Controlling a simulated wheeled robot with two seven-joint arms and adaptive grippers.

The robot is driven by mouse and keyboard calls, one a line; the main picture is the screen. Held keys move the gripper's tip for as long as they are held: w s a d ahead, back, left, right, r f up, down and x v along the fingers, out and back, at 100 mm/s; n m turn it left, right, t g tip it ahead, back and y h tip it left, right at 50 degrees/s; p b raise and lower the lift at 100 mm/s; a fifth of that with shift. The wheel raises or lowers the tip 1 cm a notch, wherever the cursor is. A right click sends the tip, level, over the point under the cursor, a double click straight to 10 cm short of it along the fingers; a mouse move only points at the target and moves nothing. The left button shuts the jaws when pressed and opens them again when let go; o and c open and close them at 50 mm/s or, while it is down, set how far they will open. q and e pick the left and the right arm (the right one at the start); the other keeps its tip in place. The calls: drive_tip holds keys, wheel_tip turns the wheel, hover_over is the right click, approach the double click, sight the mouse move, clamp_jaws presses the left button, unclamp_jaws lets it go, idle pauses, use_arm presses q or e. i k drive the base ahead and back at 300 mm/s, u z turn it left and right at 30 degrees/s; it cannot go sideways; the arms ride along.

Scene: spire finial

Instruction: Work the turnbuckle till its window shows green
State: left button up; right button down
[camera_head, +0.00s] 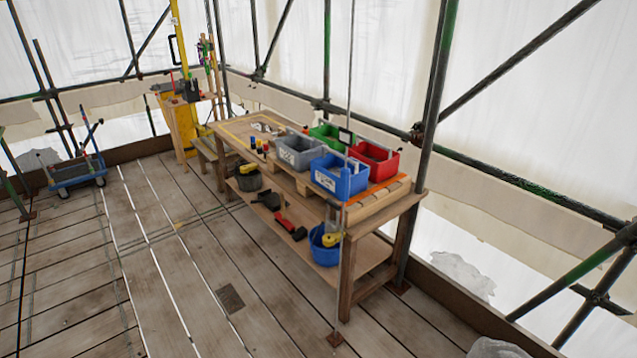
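A thin upright cable (351,60) comes down in front of the near end of the workbench and runs toward a small brown plate (335,339) on the deck. A small dark and white fitting (345,135) shows near the cable, above the blue bin. Slim grey parts show lower on this line, in front of the bench end. I cannot tell for sure which part is the turnbuckle. No window or its colour can be made out. Neither of my grippers is in view.
The wooden workbench (362,212) carries blue (338,178), red (374,162), grey (299,151) and green bins. Its lower shelf holds a blue bucket (324,246) and tools. Scaffold poles stand behind. A blue cart (77,171) is far left. The plank deck (130,250) is mostly clear.

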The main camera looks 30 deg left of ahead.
sight(345, 173)
drive_tip(key=u, duration=0.3)
drive_tip(key=i, duration=1.3)
drive_tip(key=z, duration=0.3)
